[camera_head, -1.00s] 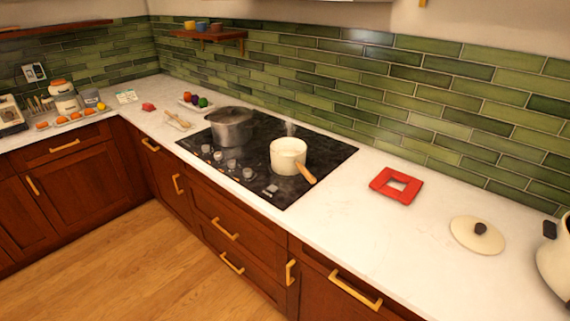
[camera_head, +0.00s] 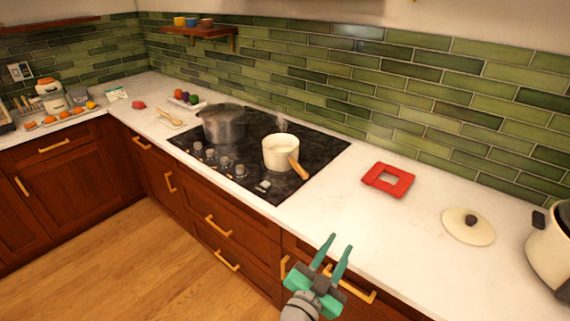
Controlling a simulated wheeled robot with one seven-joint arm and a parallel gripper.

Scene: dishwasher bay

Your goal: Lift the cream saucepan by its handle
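The cream saucepan (camera_head: 281,153) stands upright on the black cooktop (camera_head: 240,187), at its right side, with faint steam above it. Its wooden handle (camera_head: 299,167) points toward the front right of the cooktop. My gripper (camera_head: 338,245) is at the bottom of the view, in front of the counter's drawers, well apart from the saucepan. Its two teal fingers are spread with a gap between them and nothing in it.
A grey steel pot (camera_head: 222,124) stands left of the saucepan. A red square trivet (camera_head: 388,180) and a cream lid (camera_head: 468,227) lie on the white counter to the right. A white cooker (camera_head: 549,245) stands at the right edge. The counter in front of the trivet is clear.

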